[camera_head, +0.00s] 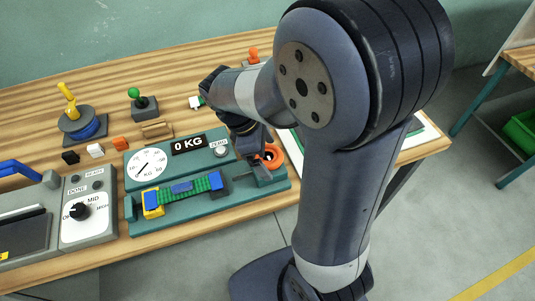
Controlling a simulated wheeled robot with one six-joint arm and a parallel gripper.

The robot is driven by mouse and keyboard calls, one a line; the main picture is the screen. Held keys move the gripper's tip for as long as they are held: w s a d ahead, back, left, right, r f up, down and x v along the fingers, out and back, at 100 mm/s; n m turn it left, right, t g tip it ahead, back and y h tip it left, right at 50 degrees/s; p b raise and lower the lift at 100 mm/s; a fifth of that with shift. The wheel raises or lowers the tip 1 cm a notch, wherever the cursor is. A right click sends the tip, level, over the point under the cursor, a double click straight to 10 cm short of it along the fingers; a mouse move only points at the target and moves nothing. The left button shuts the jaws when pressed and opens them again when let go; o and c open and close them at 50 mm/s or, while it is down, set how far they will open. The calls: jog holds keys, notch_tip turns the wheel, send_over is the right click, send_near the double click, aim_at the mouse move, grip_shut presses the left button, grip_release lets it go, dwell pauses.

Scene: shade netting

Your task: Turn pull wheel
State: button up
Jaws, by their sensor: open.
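The pull wheel looks to be the orange ring (277,157) at the right end of a teal tester (212,208) on the wooden bench. The tester carries a round dial, a "0 KG" display (189,144) and a green netting strip (188,190) between a yellow-and-blue clamp at left and a blue block at right. My gripper (260,158) is open, pointing down at the wheel's left side. Its fingers partly cover the wheel, and I cannot tell whether they touch it.
Left of the tester stands a grey box with a black knob (79,211) marked MID.

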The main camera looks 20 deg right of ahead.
jog(key=shift+s+d+f, duration=0.1)
jog(key=shift+d+f, duration=0.15)
jog(key=shift+f, duration=0.25)
jog(key=c, duration=1)
jog(key=shift+o, duration=0.2)
